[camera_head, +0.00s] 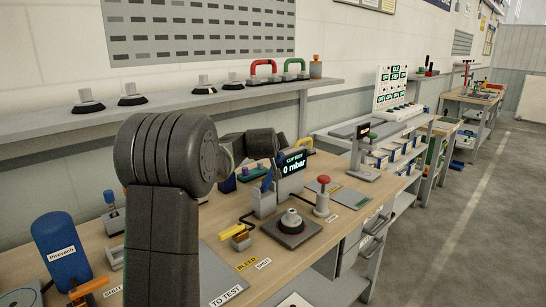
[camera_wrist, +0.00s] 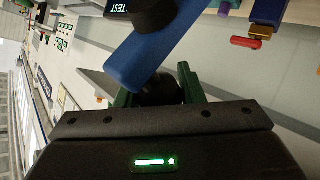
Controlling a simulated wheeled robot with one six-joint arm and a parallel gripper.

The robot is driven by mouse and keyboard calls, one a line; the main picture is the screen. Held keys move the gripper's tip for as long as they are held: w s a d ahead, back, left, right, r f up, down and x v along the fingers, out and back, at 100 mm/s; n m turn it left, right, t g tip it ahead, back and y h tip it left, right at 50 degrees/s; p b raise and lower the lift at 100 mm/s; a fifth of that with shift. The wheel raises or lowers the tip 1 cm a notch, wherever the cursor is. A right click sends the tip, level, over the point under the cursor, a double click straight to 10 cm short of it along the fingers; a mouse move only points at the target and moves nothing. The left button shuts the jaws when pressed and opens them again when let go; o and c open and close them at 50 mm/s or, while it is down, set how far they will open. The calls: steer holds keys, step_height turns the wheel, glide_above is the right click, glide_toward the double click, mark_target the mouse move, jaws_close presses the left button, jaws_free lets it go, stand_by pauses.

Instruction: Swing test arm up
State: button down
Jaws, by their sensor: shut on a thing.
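The blue test arm (camera_wrist: 150,50) crosses the wrist view at a slant, with a dark cylinder (camera_wrist: 152,14) farther along it. My gripper's green fingers (camera_wrist: 160,92) are shut on the dark knob (camera_wrist: 160,88) at its near end. In the head view a small piece of the blue arm (camera_head: 267,182) shows beside the display (camera_head: 292,163), which reads 0 mbar.
A yellow-handled lever (camera_head: 235,231) stands left of the plate, by BLEED and SHUT labels. A red-topped post (camera_head: 323,190) stands to the right. A blue tank (camera_head: 62,252) is at the left.

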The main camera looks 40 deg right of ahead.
steer(key=w+a+f+n+g+p, duration=0.1)
steer(key=w+f+n+g+p, duration=0.1)
steer(key=w+g+p, duration=0.3)
steer(key=shift+w+n+y+p, duration=0.4)
steer(key=shift+w+p, duration=0.75)
steer(key=shift+w, duration=0.75)
steer(key=shift+f, duration=0.15)
steer(key=c, duration=1.3)
jaws_free()
steer(key=shift+o, duration=1.4)
steer(key=shift+w+a+r, duration=0.15)
steer(key=shift+r, duration=0.05)
steer(key=b+v, duration=0.2)
steer(key=v, duration=1.2)
